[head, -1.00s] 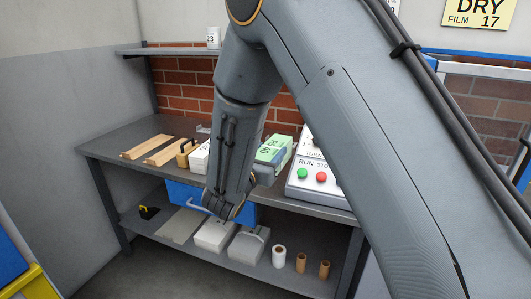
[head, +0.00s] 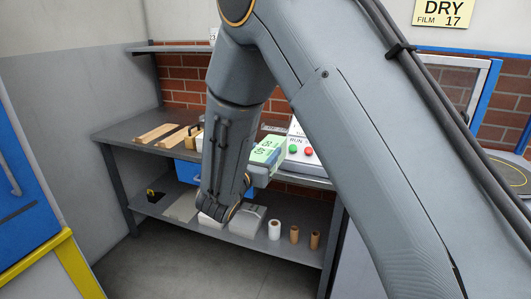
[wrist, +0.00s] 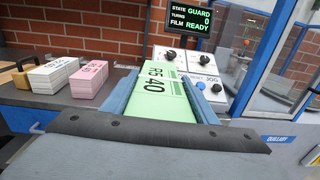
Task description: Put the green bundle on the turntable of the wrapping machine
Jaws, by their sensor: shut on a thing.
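The green bundle (wrist: 165,95) lies between the two blue-grey fingers of my gripper (wrist: 163,88) in the wrist view, with dark "R5 40" print on top. My gripper is shut on it. In the head view the green bundle (head: 267,151) shows just right of my wrist link, in front of the bench; my arm hides part of the gripper. The turntable (head: 512,174), a dark disc with a yellow ring, shows at the right edge of the head view, partly cut off. The wrapping machine's framed clear guard (wrist: 282,62) stands at the right in the wrist view.
A control box (head: 303,150) with green and red buttons sits on the bench (head: 128,131). White (wrist: 52,74) and pink (wrist: 90,79) bundles lie left of my gripper in the wrist view. A blue cabinet with yellow edging (head: 28,190) stands at the left. Floor shows in front.

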